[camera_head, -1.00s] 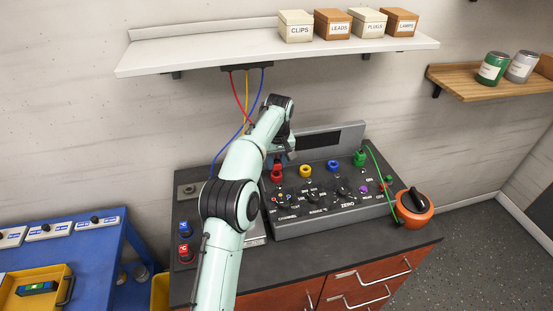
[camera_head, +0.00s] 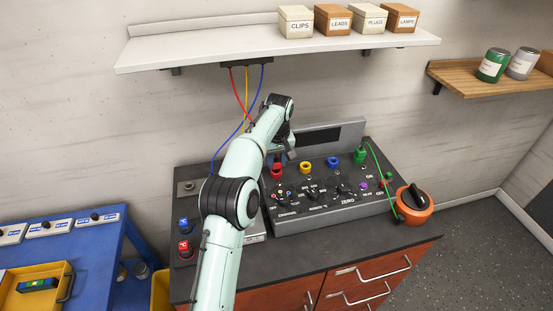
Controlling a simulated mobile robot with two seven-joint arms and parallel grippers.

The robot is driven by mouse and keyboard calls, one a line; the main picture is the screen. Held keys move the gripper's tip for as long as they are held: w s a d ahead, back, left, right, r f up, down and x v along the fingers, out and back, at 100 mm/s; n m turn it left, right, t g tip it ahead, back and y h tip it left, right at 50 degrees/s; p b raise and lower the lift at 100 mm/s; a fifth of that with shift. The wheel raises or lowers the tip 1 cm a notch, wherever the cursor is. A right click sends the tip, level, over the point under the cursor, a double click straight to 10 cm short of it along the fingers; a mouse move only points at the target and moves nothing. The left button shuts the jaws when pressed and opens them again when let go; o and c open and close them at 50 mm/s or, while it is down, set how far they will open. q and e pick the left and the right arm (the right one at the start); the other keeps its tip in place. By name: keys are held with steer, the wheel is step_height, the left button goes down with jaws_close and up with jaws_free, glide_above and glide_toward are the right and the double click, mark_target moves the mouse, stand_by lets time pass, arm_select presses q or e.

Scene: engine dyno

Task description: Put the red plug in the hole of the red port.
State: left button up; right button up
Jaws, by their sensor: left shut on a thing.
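My left arm reaches up from the bottom centre, and its gripper (camera_head: 289,152) is just above and behind the red port. The gripper is shut; what it holds is almost wholly hidden by the hand and the arm. A red cable (camera_head: 236,88) hangs from the holder under the white shelf and runs down behind my arm towards the gripper, in keeping with the red plug being held. The red port (camera_head: 277,172) is the leftmost coloured socket on the sloping grey console; its hole is not clearly visible. My right gripper is out of view.
Yellow (camera_head: 306,163), blue (camera_head: 333,166) and green (camera_head: 360,156) ports stand to the right of the red one. Yellow and blue cables hang beside my arm. The white shelf (camera_head: 200,50) overhangs the back.

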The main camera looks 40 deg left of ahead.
arm_select(q)
steer(key=shift+f, duration=0.7)
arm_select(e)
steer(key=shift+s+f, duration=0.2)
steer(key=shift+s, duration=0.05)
arm_select(q)
steer(key=o, duration=0.9)
steer(key=shift+w+r+p, duration=0.1)
steer(key=shift+r+p, duration=0.35)
steer(key=shift+r, duration=3.3)
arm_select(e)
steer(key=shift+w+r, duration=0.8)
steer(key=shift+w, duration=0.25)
